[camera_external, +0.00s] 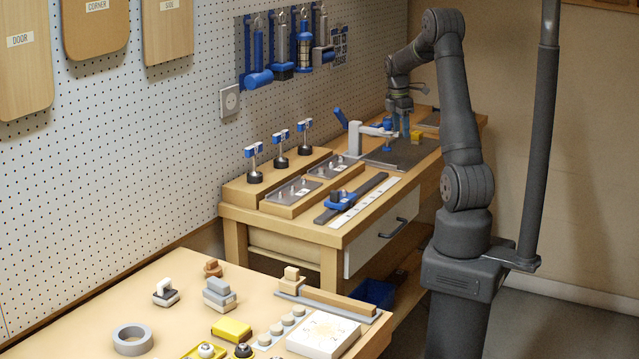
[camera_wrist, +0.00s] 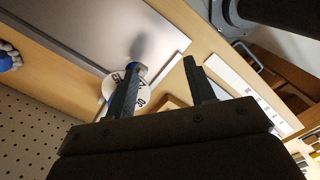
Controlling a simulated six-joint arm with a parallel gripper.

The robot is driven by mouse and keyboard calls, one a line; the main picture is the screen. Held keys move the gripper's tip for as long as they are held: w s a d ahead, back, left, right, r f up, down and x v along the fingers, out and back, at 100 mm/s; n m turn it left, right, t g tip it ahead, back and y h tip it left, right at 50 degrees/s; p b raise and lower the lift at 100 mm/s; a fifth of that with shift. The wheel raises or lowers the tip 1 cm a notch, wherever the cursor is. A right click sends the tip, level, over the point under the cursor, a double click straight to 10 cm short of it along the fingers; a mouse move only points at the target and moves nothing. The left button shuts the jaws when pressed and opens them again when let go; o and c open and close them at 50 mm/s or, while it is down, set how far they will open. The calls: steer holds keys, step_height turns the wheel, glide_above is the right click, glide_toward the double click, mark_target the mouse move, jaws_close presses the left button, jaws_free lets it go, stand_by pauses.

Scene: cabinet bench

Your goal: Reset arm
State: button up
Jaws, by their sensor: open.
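My gripper (camera_external: 402,120) hangs pointing down over the far end of the wooden workbench (camera_external: 235,214) in the external view. In the wrist view my gripper (camera_wrist: 163,66) is open, its two dark fingers spread with nothing between them. A round white dial with dark markings (camera_wrist: 113,86) and a small blue part lie behind the left finger and are partly hidden by it.
A white clamp with a blue handle (camera_external: 355,137) stands left of my gripper. Blue-handled tools (camera_external: 258,75) hang on the pegboard (camera_external: 180,130). Grey plates (camera_external: 292,190) and a rail with a blue slider (camera_external: 340,200) lie nearer. A front table (camera_external: 60,318) holds several small parts.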

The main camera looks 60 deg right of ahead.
steer(key=shift+n, duration=0.8)
steer(key=w+a, duration=0.3)
steer(key=a, duration=0.2)
steer(key=w+a+f, duration=0.1)
steer(key=w+a, duration=0.3)
steer(key=a, duration=0.2)
steer(key=w+a, duration=0.4)
steer(key=a, duration=0.2)
steer(key=shift+a+f, duration=0.2)
steer(key=shift+a, duration=0.05)
steer(key=shift+o, duration=0.2)
